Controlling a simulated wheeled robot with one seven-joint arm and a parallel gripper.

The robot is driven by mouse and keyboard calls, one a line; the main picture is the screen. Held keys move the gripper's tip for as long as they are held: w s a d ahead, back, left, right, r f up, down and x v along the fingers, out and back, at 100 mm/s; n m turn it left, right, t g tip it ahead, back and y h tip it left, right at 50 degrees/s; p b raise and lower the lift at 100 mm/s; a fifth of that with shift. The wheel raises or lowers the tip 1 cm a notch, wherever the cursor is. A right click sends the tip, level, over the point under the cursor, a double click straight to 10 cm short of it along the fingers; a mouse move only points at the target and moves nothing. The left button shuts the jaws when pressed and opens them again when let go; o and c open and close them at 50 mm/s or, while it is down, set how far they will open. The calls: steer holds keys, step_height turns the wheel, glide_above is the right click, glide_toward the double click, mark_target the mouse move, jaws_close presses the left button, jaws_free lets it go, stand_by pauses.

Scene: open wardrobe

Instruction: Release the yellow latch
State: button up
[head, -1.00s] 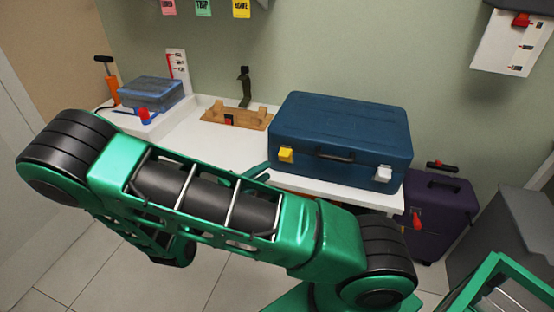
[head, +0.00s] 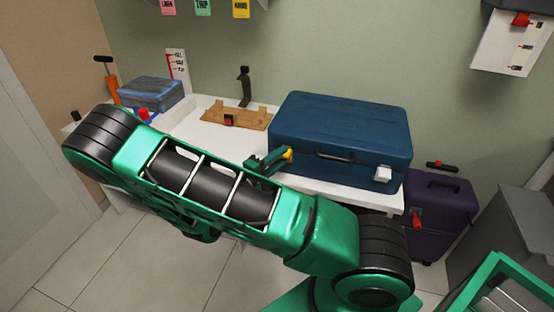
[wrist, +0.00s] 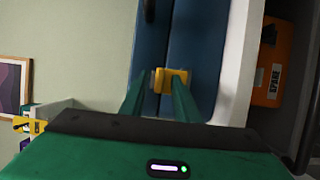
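The blue suitcase (head: 345,125) lies on the white table, its front toward me. The yellow latch (head: 289,155) is at the left of its front, mostly hidden by my gripper (head: 276,160) in the head view. In the wrist view the yellow latch (wrist: 169,80) is straight ahead, at the fingertips. My gripper (wrist: 163,82) has its two green fingers apart, the left one beside the latch and the right one overlapping its right part. I cannot tell whether either finger touches it. A white latch (head: 382,174) is at the right of the front.
A dark handle (head: 333,155) sits between the latches. A wooden stand (head: 237,118) and a blue box (head: 150,93) are on the table to the left. A purple suitcase (head: 440,215) stands at the right. An orange case (wrist: 271,62) shows in the wrist view.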

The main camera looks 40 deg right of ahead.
jaws_close()
stand_by(0.3)
steer(key=shift+f, duration=0.1)
steer(key=shift+s+a+f+m+g+h, duration=0.2)
steer(key=shift+f+m+g+h, duration=0.3)
steer(key=shift+f+m+h, duration=0.7)
steer(key=shift+s+a+f+m+g+h, duration=0.15)
steer(key=shift+f+m+g+h, duration=0.4)
steer(key=shift+m+h, duration=1.2)
steer(key=shift+s+a+f+m+g+h, duration=0.2)
steer(key=shift+f+m+g+h, duration=0.5)
steer(key=shift+h, duration=1.35)
steer(key=shift+f+m+g, duration=0.25)
steer(key=shift+f+m, duration=0.05)
steer(key=shift+m, duration=0.35)
